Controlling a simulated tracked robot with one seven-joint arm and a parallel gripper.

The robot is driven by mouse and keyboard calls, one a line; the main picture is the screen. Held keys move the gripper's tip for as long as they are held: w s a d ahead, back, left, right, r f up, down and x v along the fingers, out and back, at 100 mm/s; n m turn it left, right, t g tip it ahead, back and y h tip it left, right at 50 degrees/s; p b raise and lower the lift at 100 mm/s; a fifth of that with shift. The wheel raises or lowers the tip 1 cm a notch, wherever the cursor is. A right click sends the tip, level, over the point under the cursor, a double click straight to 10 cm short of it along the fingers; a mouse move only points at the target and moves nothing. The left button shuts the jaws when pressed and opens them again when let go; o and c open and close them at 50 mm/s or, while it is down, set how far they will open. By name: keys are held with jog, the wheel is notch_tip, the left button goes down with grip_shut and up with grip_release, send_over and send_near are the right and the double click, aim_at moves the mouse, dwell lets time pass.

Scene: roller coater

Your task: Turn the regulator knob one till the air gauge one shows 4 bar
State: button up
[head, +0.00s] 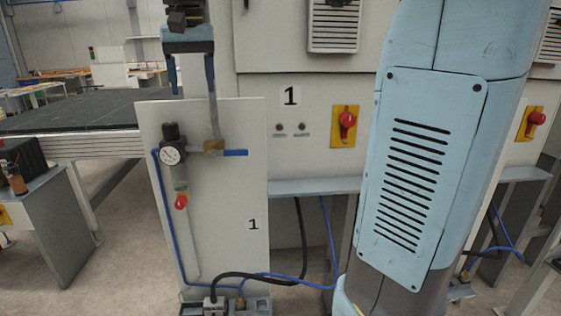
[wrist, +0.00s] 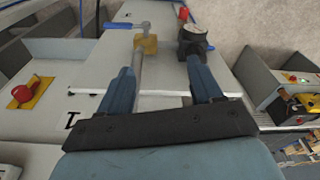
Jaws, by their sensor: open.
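The regulator knob one (head: 171,132) is a black cap on top of the air unit on the white panel (head: 215,240) marked 1. The air gauge one (head: 171,155) is a small round white dial just below it; its needle is too small to read. My gripper (head: 192,88) is open and empty above the panel's top edge, its two blue fingers pointing down, higher than the knob and apart from it. In the wrist view, the gauge (wrist: 196,33) lies past the right fingertip, and that finger partly covers the knob.
A brass valve (head: 214,148) with a blue handle (head: 235,153) sits right of the gauge on a grey vertical pipe (head: 213,110). Below the gauge is a red part (head: 181,202). A red switch on yellow (head: 346,121) is on the cabinet. Blue and black hoses run low.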

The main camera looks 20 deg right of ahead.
jog(key=s+d+f+t, duration=0.1)
jog(key=s+d+f, duration=0.5)
jog(key=s+f, duration=0.1)
jog(key=s+d+f+t, duration=0.2)
jog(key=s+d+f, duration=0.4)
jog(key=s, duration=0.4)
jog(key=shift+s+f+n+t, duration=0.25)
jog(key=shift+f+n+t, duration=0.05)
jog(key=shift+f+n, duration=0.1)
notch_tip(320, 180, up, 16)
jog(key=m+g+h, duration=0.1)
jog(key=m, duration=0.2)
send_over(169, 124)
jog(key=s+a, duration=0.2)
jog(key=s, duration=0.3)
jog(key=x, duration=1.4)
jog(key=shift+w+d, duration=0.15)
jog(key=shift+d, duration=0.15)
jog(key=shift+c, duration=0.3)
